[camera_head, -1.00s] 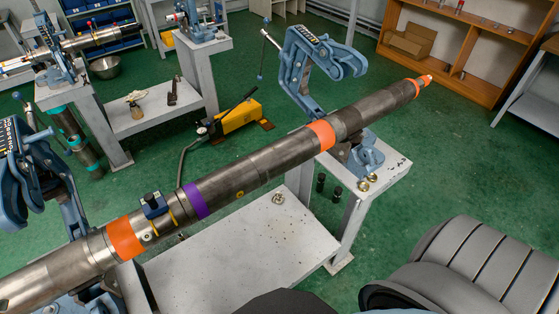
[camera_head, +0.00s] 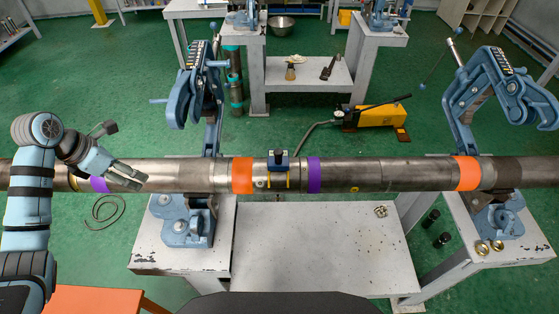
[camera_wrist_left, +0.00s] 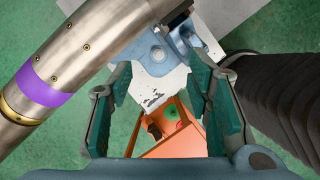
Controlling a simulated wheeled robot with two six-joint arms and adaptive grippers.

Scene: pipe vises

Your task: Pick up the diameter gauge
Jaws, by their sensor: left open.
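A long grey metal pipe (camera_head: 350,174) lies across the head view with orange and purple bands. A small blue device (camera_head: 278,163) with a black knob and yellow legs straddles the pipe near the middle; it may be the diameter gauge, but I cannot be sure. My left gripper (camera_head: 130,176) is in front of the pipe's left part, well left of this device. In the left wrist view its fingers (camera_wrist_left: 160,88) are apart with nothing between them. An orange stand (camera_wrist_left: 178,133) beyond them carries a small green thing and a dark thing, too small to identify. My right gripper is out of view.
Blue pipe vises stand open at left (camera_head: 200,95) and right (camera_head: 495,90) on white stands. A white shelf (camera_head: 315,245) lies below the pipe. A yellow hand pump (camera_head: 375,117) is on the green floor behind it. The orange stand (camera_head: 95,300) shows at bottom left.

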